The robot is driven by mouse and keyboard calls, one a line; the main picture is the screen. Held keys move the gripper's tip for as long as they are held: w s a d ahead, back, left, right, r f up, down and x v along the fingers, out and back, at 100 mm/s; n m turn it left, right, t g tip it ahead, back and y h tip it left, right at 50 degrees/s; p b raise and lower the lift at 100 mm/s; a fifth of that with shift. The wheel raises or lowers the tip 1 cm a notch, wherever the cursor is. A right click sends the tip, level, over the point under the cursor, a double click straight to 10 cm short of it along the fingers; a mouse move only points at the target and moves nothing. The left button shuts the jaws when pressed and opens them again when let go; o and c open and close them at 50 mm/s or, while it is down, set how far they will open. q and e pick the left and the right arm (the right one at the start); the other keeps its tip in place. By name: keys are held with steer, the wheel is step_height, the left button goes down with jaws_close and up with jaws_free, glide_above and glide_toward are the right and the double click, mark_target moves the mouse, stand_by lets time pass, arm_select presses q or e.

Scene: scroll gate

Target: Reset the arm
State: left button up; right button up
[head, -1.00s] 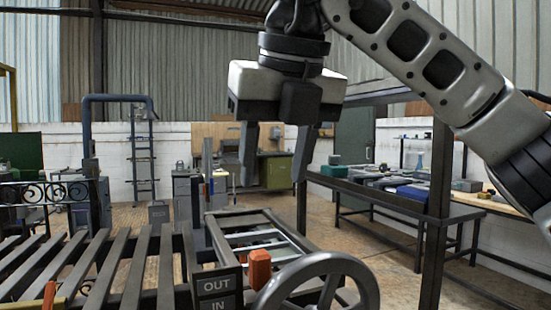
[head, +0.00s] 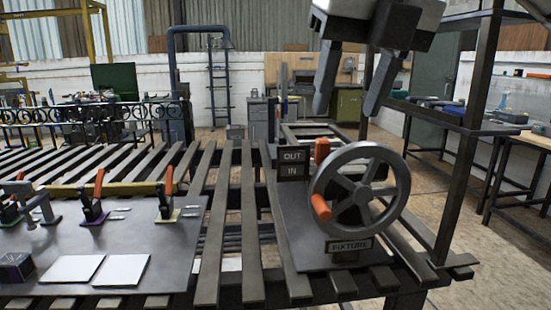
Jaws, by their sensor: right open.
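My right gripper (head: 350,85) hangs at the top of the head view, right of centre. Its two fingers point down, stand apart and hold nothing. It is in the air above the grey handwheel (head: 397,187) and touches nothing that I can see. Most of the right arm is cut off by the top edge. The handwheel has an orange handle (head: 320,207) at its lower left and stands on a plate marked FIXTURE. My left gripper is not in view.
A slatted metal table (head: 234,235) fills the foreground. A grey board (head: 150,245) at left carries orange-handled clamps (head: 93,200) and white plates. An OUT/IN sign (head: 292,164) stands beside the wheel. A dark post (head: 470,150) rises at right. Air above the slats is clear.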

steer(key=s+a+f+n+g+y, duration=0.1)
steer(key=s+a+f+g+y, duration=0.1)
steer(key=a+f+g+y, duration=0.55)
steer(key=s+a+f+n+g+y, duration=0.15)
steer(key=a+f+g+y, duration=0.25)
steer(key=a+y, duration=0.5)
steer(key=w+d+f+m+t+h, duration=0.35)
steer(key=d+f+m+t, duration=0.5)
steer(key=m+t, duration=0.6)
steer(key=w+d+f+m+t+h, duration=0.3)
steer(key=w+d+f+m+t, duration=0.2)
steer(key=f+m+t, duration=0.95)
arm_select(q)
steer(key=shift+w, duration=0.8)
arm_select(e)
steer(key=s+d+f+m+g+h, duration=0.4)
steer(key=s+f, duration=0.4)
steer(key=f, duration=0.2)
steer(key=s+d+f+m+g+h, duration=0.4)
steer(key=s+f, duration=0.4)
steer(key=f, duration=0.2)
steer(key=d+m+g, duration=0.1)
steer(key=g, duration=0.1)
steer(key=shift+f+g, duration=0.3)
steer(key=shift+g, duration=0.05)
